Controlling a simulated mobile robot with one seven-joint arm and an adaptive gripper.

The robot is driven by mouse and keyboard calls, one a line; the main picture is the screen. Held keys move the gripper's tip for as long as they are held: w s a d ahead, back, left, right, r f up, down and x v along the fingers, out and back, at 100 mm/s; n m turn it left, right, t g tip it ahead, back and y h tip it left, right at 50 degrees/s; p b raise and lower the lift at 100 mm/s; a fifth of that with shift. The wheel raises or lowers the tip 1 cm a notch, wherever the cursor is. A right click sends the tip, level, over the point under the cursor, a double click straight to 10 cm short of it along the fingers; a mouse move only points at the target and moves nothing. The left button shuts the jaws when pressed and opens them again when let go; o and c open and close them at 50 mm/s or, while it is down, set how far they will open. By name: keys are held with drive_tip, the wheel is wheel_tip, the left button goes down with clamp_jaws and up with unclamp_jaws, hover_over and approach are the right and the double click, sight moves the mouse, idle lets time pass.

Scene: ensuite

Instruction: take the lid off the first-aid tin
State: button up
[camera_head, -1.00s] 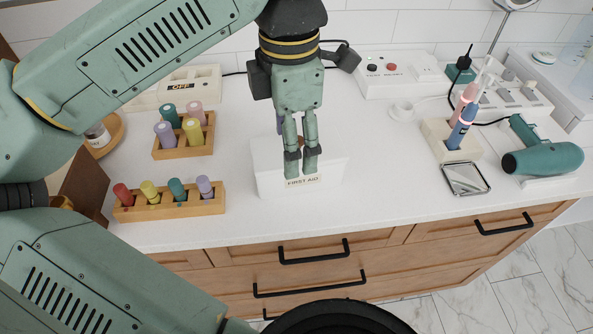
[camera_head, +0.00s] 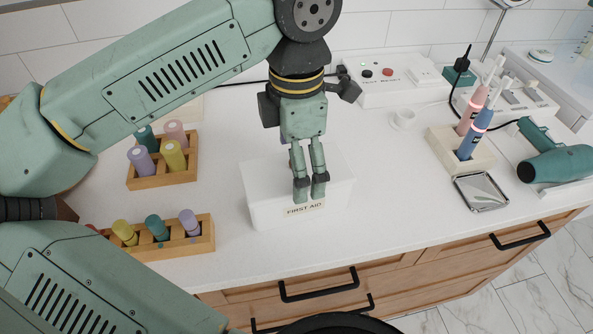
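The first-aid tin (camera_head: 264,206) is a white box with a "FIRST AID" label on its front. It stands on the white counter in the middle of the head view. Its pale top (camera_head: 262,174) is partly hidden behind my gripper. My gripper (camera_head: 310,198) points down over the front part of the tin, with its fingertips just above the label in the picture. The two fingers are close together with a narrow gap between them. I cannot tell whether they touch the lid or hold any part of it.
Wooden racks with coloured bottles (camera_head: 163,160) (camera_head: 158,240) stand to the left. To the right are a toothbrush holder (camera_head: 447,148), a small mirror tray (camera_head: 481,192) and a teal hair dryer (camera_head: 555,165). A white switch box (camera_head: 385,90) is behind. Counter right of the tin is clear.

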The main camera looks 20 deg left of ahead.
drive_tip(key=shift+s, duration=0.1)
drive_tip(key=c, duration=1.1)
